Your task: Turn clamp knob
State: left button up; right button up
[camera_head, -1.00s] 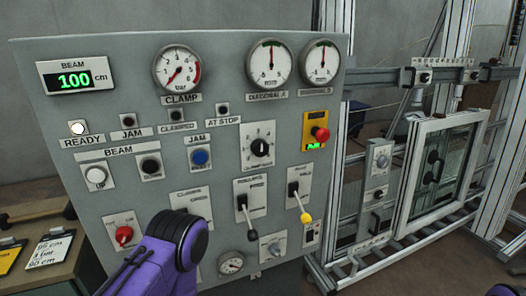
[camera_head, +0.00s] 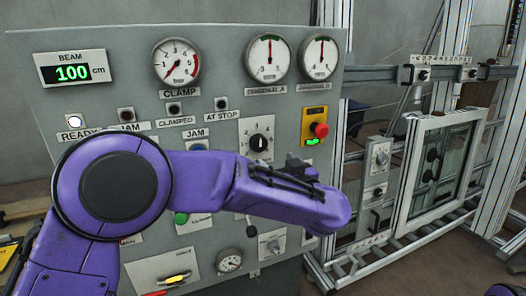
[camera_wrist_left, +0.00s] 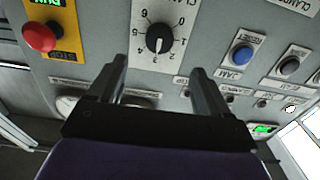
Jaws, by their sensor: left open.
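The clamp knob (camera_head: 260,142) is a round black knob with a white pointer line on a white numbered plate. In the left wrist view the knob (camera_wrist_left: 159,39) appears inverted, between and beyond the two fingertips. My left gripper (camera_wrist_left: 157,68) is open with nothing between its fingers, apart from the knob. In the head view the purple left arm crosses the panel below the knob, and the fingers are mostly hidden. My right gripper is not in view.
A red stop button (camera_head: 320,130) on a yellow plate is right of the knob. The clamp gauge (camera_head: 177,62) is above left, its needle low. A blue button (camera_wrist_left: 243,55) is beside the knob in the wrist view. A framed window (camera_head: 440,170) stands to the right.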

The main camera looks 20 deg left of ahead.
aim_at(261, 146)
pick_arm(q)
jog(key=p+x, duration=0.3)
jog(key=x, duration=0.6)
jog(key=shift+w+a, duration=0.15)
jog(key=shift+w, duration=0.2)
jog(key=shift+w+a+f, duration=0.1)
jog(key=shift+w+a, duration=0.25)
jog(key=shift+w, duration=0.05)
jog(key=c, duration=1)
